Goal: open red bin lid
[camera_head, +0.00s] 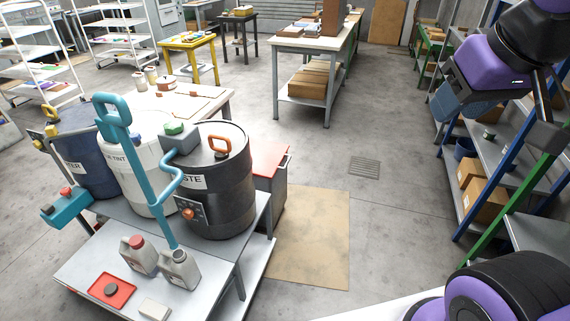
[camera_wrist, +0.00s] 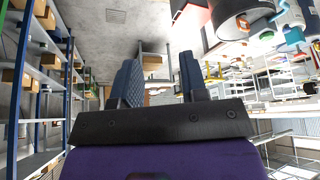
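The red bin lid (camera_head: 271,158) is flat and closed on a grey bin (camera_head: 278,195), with a pale handle at its right edge. The bin stands on the floor behind and right of the black waste drum (camera_head: 222,190), which hides part of its left side. In the wrist view a red part, likely this lid (camera_wrist: 184,5), shows at the top edge. My gripper (camera_wrist: 160,75) has two dark ridged fingers apart with nothing between them. In the head view my arm is raised at the upper right, well away from the lid.
A workbench (camera_head: 80,265) with bottles and drums stands left of the bin. A tan mat (camera_head: 310,240) lies on the floor to its right. Shelving (camera_head: 495,175) with boxes lines the right side. The floor between is clear, with a drain grate (camera_head: 364,167).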

